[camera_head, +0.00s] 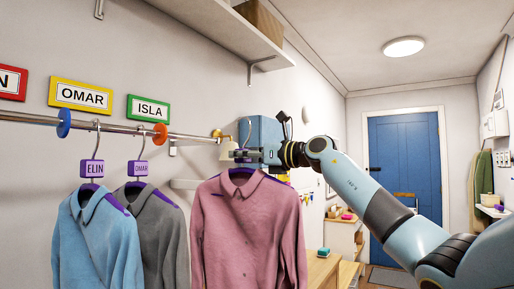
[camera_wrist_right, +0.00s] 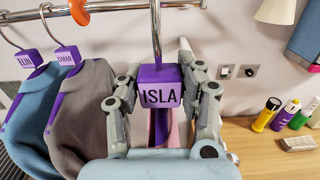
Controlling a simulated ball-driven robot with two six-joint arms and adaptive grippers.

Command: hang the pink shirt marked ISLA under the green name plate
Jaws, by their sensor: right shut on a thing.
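The pink shirt (camera_head: 248,225) hangs upright on a purple hanger, held by my right gripper (camera_head: 250,156). In the wrist view this gripper (camera_wrist_right: 158,95) is shut on the purple ISLA tag block (camera_wrist_right: 160,86), with one finger on each side. The metal hook (camera_wrist_right: 156,32) rises above the block, and its top is cut off there. The green ISLA name plate (camera_head: 149,109) is on the wall above the rail's right part. My left gripper is not in view.
An orange disc (camera_head: 160,134) and a blue disc (camera_head: 64,123) divide the rail. Between them hang the blue ELIN shirt (camera_head: 95,240) and the grey OMAR shirt (camera_head: 150,235). The rail right of the orange disc is empty. A wooden counter (camera_wrist_right: 270,145) holds several bottles.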

